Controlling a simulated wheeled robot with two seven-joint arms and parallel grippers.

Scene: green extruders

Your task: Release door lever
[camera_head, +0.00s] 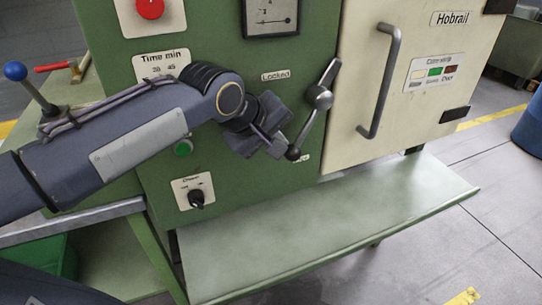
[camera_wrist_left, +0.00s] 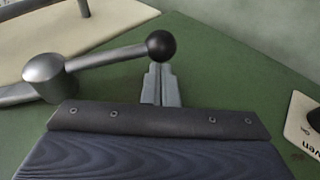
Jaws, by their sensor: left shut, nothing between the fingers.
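The door lever (camera_head: 319,97) is a grey metal bar on a round hub, set on the green machine front beside the cream door (camera_head: 408,70). It slants from upper right to lower left and ends below in a dark ball knob (camera_head: 292,154). A "Locked" label (camera_head: 275,75) sits above left of it. My left gripper (camera_head: 284,142) is shut and empty just left of the lower knob. In the left wrist view the fingertips (camera_wrist_left: 159,72) are just below the knob (camera_wrist_left: 161,44); I cannot tell whether they touch it. My right gripper is not in view.
The cream door has a long grey handle (camera_head: 382,85). A green shelf (camera_head: 350,220) juts out below. A black rotary knob (camera_head: 196,197), a green button (camera_head: 183,148) and a red button (camera_head: 150,8) are on the panel near my left arm. Open floor lies right.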

